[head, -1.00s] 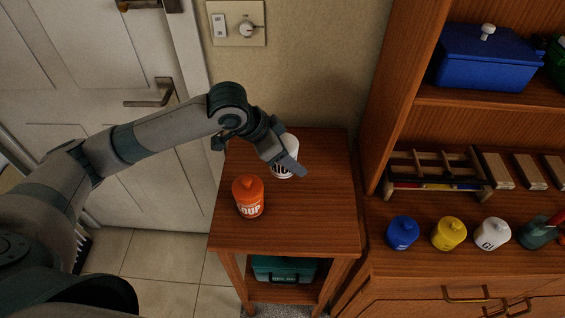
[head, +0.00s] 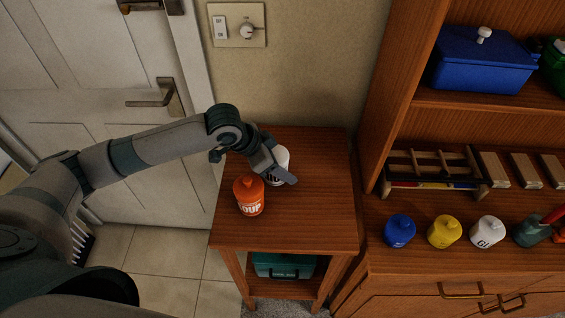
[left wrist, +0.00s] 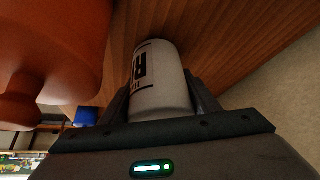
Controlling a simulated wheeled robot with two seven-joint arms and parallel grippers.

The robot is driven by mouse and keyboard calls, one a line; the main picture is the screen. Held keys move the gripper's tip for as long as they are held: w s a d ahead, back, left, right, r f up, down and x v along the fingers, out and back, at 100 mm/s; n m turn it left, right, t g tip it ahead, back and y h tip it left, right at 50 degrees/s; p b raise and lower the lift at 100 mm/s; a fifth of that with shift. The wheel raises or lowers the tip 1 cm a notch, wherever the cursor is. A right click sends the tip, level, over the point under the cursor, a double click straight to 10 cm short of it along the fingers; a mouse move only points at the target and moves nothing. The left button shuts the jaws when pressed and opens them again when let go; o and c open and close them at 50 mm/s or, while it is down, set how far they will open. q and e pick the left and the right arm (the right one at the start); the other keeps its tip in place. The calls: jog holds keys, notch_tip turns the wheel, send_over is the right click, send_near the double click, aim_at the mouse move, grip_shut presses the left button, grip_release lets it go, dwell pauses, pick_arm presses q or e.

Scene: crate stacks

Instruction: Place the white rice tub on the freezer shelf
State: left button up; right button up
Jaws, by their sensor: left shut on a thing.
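The white rice tub (head: 280,158) is at the small wooden side table, behind and right of an orange soup tub (head: 249,196). My left gripper (head: 277,177) is shut on the white tub, and its hand hides part of it in the head view. In the left wrist view the white tub (left wrist: 160,80), with dark lettering, sits between the two fingers. The orange tub (left wrist: 55,50) looms close at the left there. I cannot tell whether the white tub touches the tabletop. No freezer shelf can be made out. My right gripper is not in view.
The side table (head: 315,225) has bare top at its front and right. A teal case (head: 283,267) lies on its lower shelf. To the right, a wooden cabinet holds blue (head: 400,231), yellow (head: 444,232) and white (head: 487,232) jars and a wooden rack (head: 435,172).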

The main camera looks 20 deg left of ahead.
pick_arm(q)
jog(key=shift+f, duration=0.2)
jog(key=o, duration=1.2)
jog(key=shift+c, duration=0.2)
jog(key=shift+r, duration=0.15)
jog(key=shift+s+a+r, duration=0.15)
jog(key=shift+a+r, duration=0.1)
jog(key=shift+r, duration=0.3)
jog(key=b+v, duration=0.2)
jog(key=v, duration=0.8)
jog(key=shift+r, duration=0.3)
jog(key=shift+s+a, duration=0.1)
